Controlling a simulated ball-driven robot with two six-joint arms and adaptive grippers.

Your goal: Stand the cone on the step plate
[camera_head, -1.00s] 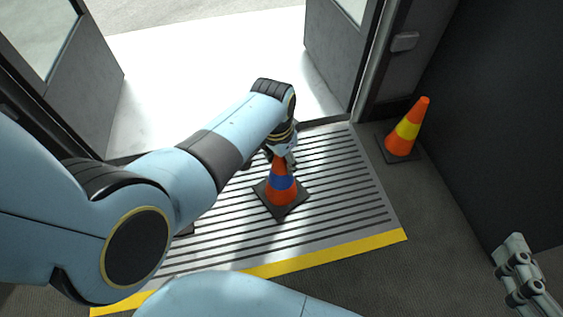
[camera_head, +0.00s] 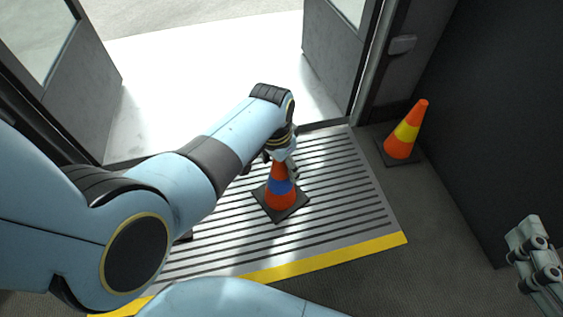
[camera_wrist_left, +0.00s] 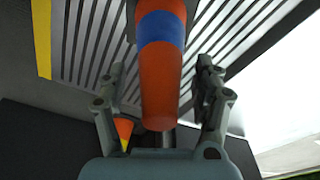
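An orange cone with a blue band (camera_head: 281,187) stands upright on the ribbed step plate (camera_head: 345,200), its dark square base flat on the plate. My left gripper (camera_head: 272,168) is over its top. In the left wrist view, the cone (camera_wrist_left: 160,85) lies between the two fingers of my left gripper (camera_wrist_left: 163,88), with a gap visible on each side, so the gripper is open around it. My right gripper (camera_head: 537,265) shows only in part at the lower right, away from the cone; its opening is unclear.
An orange cone with a yellow band (camera_head: 405,135) stands on the dark floor right of the plate, near the wall. Open doors (camera_head: 340,50) flank the bright doorway behind. A yellow strip (camera_head: 330,258) marks the plate's front edge. My left arm hides the plate's left part.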

